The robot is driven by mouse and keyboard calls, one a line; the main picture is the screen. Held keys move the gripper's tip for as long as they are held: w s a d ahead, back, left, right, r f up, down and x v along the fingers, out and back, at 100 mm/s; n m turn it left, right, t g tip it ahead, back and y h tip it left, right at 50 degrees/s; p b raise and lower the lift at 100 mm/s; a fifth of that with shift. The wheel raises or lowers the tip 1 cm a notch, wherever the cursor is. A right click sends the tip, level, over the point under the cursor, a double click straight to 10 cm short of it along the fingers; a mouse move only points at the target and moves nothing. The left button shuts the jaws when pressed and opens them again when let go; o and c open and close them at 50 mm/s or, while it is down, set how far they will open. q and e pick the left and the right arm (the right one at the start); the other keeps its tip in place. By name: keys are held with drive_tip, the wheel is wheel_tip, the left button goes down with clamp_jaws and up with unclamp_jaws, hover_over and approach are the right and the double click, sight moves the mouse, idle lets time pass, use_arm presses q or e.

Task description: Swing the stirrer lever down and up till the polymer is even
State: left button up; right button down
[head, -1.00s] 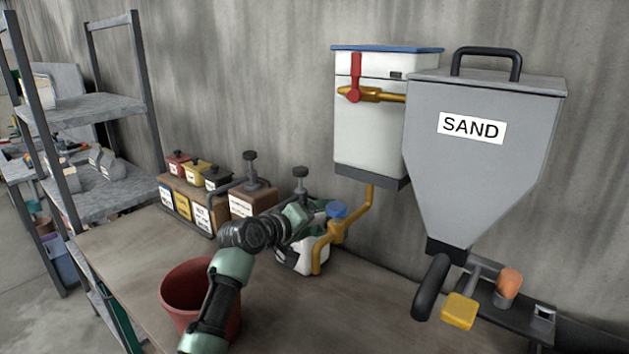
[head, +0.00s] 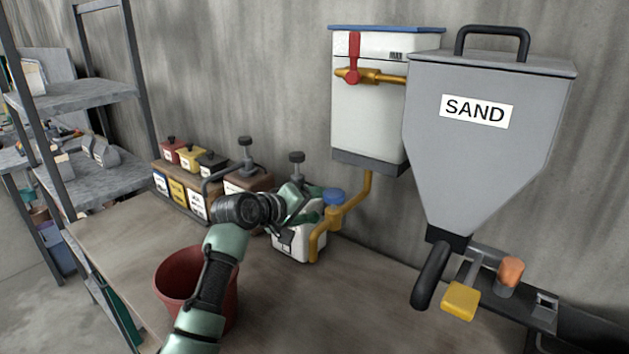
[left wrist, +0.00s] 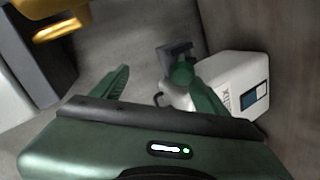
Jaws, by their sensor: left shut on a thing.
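My left gripper (head: 311,205) is at the top of this unit, shut on the stirrer lever. In the left wrist view, a green round-ended piece (left wrist: 182,73) shows between the green fingers, closer to the right one. Most of the lever is hidden by the gripper, and the polymer inside cannot be seen. My right gripper is not in view.
A red bucket (head: 182,279) stands below my left forearm. Labelled containers (head: 185,190) sit to the left of the unit. A white tank (head: 367,125) with a red-handled tap and the grey sand hopper (head: 485,150) hang at right. The front bench is mostly clear.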

use_arm(q)
wheel_tip(320, 180, up, 2)
drive_tip(key=shift+r, duration=0.15)
drive_tip(key=shift+s+r+p, duration=0.1)
drive_tip(key=shift+s+p, duration=0.15)
drive_tip(key=shift+p, duration=0.15)
drive_tip(key=s+f+p+v, duration=0.1)
drive_tip(key=p+v, duration=0.3)
drive_tip(key=v, duration=0.5)
drive_tip(key=shift+s+d+f, duration=0.15)
drive_tip(key=shift+s+f, duration=0.1)
drive_tip(key=shift+f, duration=0.05)
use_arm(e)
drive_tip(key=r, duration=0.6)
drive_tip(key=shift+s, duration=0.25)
use_arm(q)
drive_tip(key=shift+s, duration=0.1)
drive_tip(key=shift+p, duration=0.55)
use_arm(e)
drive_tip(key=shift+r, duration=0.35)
